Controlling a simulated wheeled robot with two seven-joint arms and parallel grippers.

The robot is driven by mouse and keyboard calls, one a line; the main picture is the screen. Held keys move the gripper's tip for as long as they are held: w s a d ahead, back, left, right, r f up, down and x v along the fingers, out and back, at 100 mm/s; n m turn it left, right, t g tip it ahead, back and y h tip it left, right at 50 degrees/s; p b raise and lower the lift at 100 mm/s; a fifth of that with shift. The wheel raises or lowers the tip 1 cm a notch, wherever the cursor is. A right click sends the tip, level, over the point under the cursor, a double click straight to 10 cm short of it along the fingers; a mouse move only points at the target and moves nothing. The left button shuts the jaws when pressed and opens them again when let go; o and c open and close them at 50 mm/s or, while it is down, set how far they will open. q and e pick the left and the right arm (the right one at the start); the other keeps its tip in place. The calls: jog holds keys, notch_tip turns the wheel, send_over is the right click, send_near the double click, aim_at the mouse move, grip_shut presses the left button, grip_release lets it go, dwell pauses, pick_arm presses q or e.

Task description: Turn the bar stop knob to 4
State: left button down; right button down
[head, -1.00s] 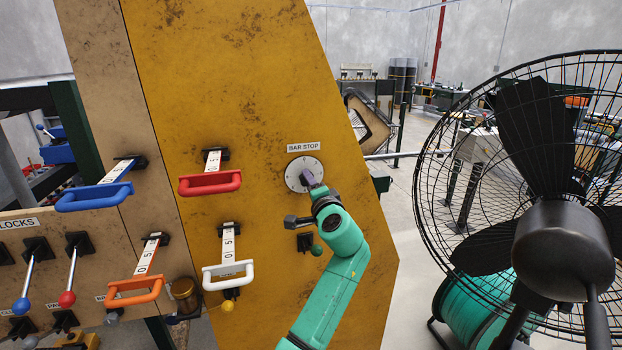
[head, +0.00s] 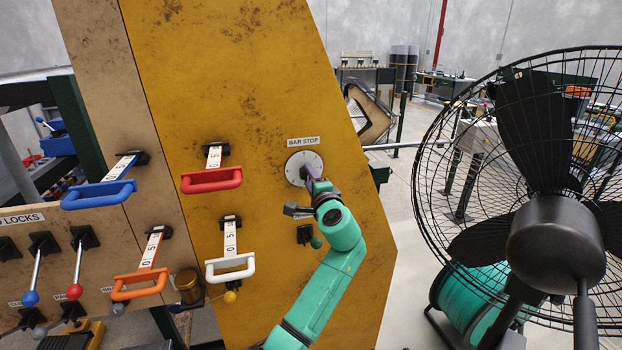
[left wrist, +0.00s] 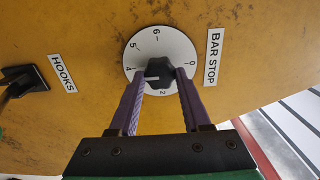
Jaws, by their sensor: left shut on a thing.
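The bar stop dial (head: 292,167) is a round white plate on the yellow panel. In the left wrist view the dial (left wrist: 146,43) shows the marks 0, 2, 4, 5 and 6; the part under the purple fingers is hidden. The black bar stop knob (left wrist: 160,66) sits at its middle. Its white line points left, toward the side of the 4, partly by the left finger; the exact mark is hard to tell. My left gripper (left wrist: 161,74) is shut on the knob, one finger on each side. In the head view the left gripper (head: 312,176) covers the knob. My right gripper is not in view.
A black lever with a green ball (head: 316,243) is just below the dial. Red (head: 211,180), white (head: 230,268), blue (head: 98,195) and orange (head: 139,284) handles stick out to the left. A large caged fan (head: 556,239) stands at the right.

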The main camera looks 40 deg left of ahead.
pick_arm(q)
jog(key=shift+c, duration=1.8)
grip_release()
jog(key=shift+a+r, duration=0.15)
jog(key=shift+r, duration=0.2)
jog(key=shift+a+f, duration=0.25)
jog(key=shift+f, duration=0.05)
jog(key=b+v, duration=0.5)
jog(key=v, duration=0.9)
jog(key=shift+d, duration=0.2)
jog(key=shift+s, duration=0.1)
